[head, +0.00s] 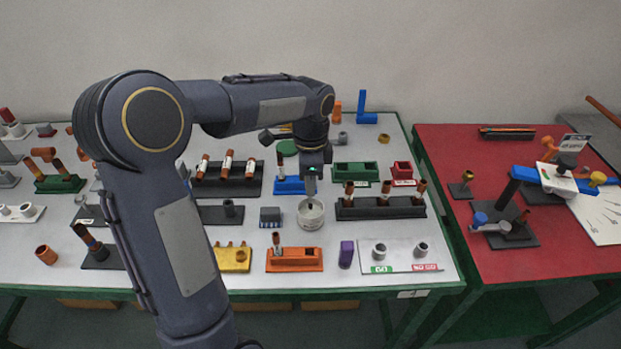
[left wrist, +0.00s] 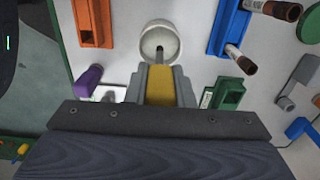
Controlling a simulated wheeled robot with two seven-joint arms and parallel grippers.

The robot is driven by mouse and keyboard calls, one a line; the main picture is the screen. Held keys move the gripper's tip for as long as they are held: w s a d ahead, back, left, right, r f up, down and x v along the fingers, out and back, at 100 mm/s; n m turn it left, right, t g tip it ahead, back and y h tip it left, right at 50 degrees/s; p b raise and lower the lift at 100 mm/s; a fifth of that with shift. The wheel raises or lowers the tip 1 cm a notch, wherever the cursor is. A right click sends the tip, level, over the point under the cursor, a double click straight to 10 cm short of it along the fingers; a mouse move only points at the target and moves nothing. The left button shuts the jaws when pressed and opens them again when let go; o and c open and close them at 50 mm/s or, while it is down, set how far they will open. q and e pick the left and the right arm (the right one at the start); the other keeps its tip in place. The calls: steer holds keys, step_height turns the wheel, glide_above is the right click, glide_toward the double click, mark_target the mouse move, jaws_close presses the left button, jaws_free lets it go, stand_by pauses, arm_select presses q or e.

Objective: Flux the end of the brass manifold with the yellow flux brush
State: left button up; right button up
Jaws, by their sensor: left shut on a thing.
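My left gripper (head: 311,178) points down over a round whitish pot (head: 311,216) on the white table. In the left wrist view, the gripper (left wrist: 161,88) is shut on the yellow flux brush (left wrist: 160,82). The brush's thin grey shaft reaches over or into the mouth of the pot (left wrist: 146,42); I cannot tell how deep its tip is. A yellow, brass-coloured block with several upright stubs (head: 232,260), which looks like the brass manifold, lies at the front of the table, left of the pot. My right gripper is not in view.
An orange holder (head: 300,260) and a purple block (head: 346,254) stand in front of the pot. A blue holder (head: 289,185) is behind it. A dark rack with copper-topped pieces (head: 372,211) is at right. A red table (head: 455,220) adjoins on the right.

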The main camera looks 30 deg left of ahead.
arm_select(q)
steer(key=shift+f+b, duration=0.6)
steer(key=shift+f, duration=0.5)
steer(key=shift+r, duration=0.1)
step_height(320, 180, up, 6)
steer(key=p, duration=0.6)
steer(key=shift+r, duration=0.1)
